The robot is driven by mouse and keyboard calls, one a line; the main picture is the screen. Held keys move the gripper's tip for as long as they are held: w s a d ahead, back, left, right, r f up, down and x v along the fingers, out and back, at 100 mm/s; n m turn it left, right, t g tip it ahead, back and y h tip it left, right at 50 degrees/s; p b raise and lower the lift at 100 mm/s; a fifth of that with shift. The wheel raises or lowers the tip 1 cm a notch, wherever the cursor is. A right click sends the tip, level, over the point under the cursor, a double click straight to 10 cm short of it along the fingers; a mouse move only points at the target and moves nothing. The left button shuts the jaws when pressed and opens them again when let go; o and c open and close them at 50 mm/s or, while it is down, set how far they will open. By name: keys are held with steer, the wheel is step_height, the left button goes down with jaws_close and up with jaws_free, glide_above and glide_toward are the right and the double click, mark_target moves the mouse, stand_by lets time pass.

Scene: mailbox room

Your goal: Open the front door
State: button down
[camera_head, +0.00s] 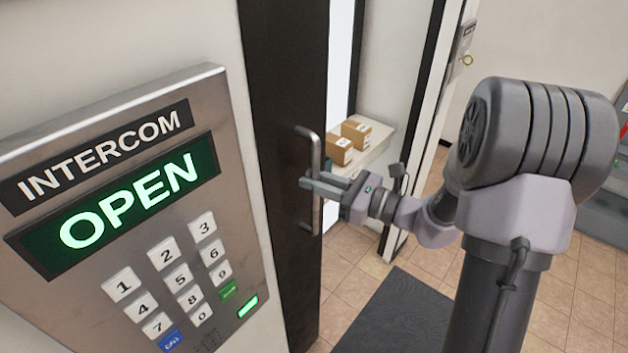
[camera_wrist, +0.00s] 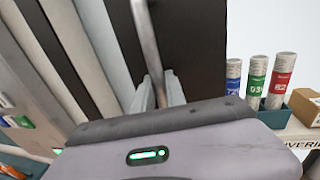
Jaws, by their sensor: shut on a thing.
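The front door is a dark panel (camera_head: 285,100) with a vertical metal bar handle (camera_head: 317,160). My gripper (camera_head: 308,185) is shut on the handle at its lower-middle part. In the wrist view the handle (camera_wrist: 147,40) runs down between the two fingers of my gripper (camera_wrist: 158,90). A gap shows to the right of the door's edge, with a room beyond. The intercom (camera_head: 130,200) on the left wall reads "OPEN" in green above its keypad.
Two cardboard boxes (camera_head: 340,150) stand on a white shelf (camera_head: 375,140) beyond the door. The wrist view shows several labelled tubes (camera_wrist: 257,80) in a holder beside a box (camera_wrist: 306,106). A dark mat (camera_head: 400,315) lies on the tiled floor, which is otherwise clear nearby.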

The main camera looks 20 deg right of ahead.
steer(key=shift+w+d, duration=0.25)
steer(key=shift+d, duration=0.15)
steer(key=c, duration=1.4)
jaws_free()
steer(key=shift+a, duration=0.1)
steer(key=shift+o, duration=0.2)
steer(key=shift+s, duration=0.1)
steer(key=p+v, duration=0.2)
steer(key=v, duration=1.5)
steer(key=shift+s, duration=0.25)
